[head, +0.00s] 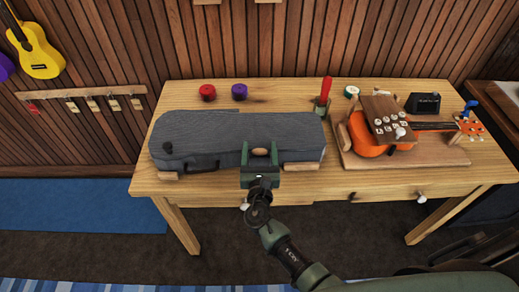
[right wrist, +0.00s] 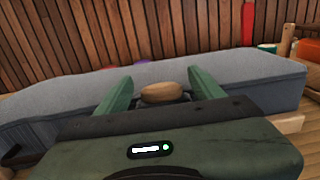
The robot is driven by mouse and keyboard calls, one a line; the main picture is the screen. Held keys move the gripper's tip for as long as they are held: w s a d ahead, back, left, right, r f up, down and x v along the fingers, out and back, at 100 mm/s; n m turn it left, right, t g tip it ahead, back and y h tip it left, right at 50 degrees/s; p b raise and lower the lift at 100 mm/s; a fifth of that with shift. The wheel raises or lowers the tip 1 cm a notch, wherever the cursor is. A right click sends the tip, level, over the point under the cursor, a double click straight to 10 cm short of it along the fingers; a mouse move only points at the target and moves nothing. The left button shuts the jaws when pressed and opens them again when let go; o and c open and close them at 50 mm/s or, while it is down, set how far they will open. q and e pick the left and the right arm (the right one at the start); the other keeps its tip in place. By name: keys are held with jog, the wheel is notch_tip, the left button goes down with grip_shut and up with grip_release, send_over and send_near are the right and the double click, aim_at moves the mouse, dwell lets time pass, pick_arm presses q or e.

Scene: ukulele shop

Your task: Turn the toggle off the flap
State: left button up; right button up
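A grey soft ukulele case (head: 205,135) lies on the wooden table. A wooden oval toggle (head: 260,152) sits at the case's front side; it also shows in the right wrist view (right wrist: 163,93). My right gripper (head: 260,148) is at the front of the case, with one green finger on each side of the toggle. In the right wrist view my right gripper (right wrist: 161,88) is open, with gaps between the fingers and the toggle. I cannot make out the flap; the gripper body hides that part of the case. My left gripper is not in view.
The table (head: 275,90) also holds red (head: 208,92) and purple (head: 239,91) round items, a red upright stick (head: 326,90) and an orange ukulele (head: 365,138) in a wooden cradle. Wooden blocks (head: 300,167) sit under the case. Yellow ukulele (head: 36,52) hangs left.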

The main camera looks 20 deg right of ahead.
jog(key=b+v, duration=0.1)
jog(key=v, duration=0.6)
jog(key=shift+s+b, duration=0.3)
jog(key=shift+s, duration=0.05)
jog(key=shift+a, duration=0.1)
